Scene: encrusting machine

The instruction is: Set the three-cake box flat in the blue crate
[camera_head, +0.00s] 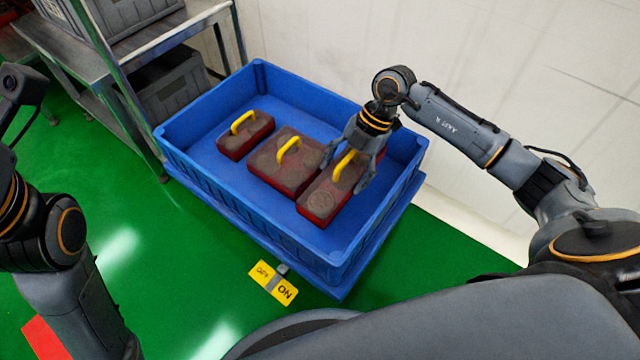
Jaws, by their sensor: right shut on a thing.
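The blue crate (190,185) stands in the middle of the view, and three dark red boxes with yellow handles are inside it. The long box at the right, which looks like the three-cake box (322,200), is under my right gripper (346,166). The gripper is shut on its yellow handle, with fingers partly hiding the box top. The box looks level and at or close to the crate floor; I cannot tell whether it touches. My left arm shows at the left edge, but its gripper is out of view.
A wider box (285,166) lies close beside the held one, and a small box (245,135) lies farther left. Free crate floor shows in front of and behind the boxes. A metal table (90,55) with grey bins stands at the upper left. A pale wall rises behind the crate.

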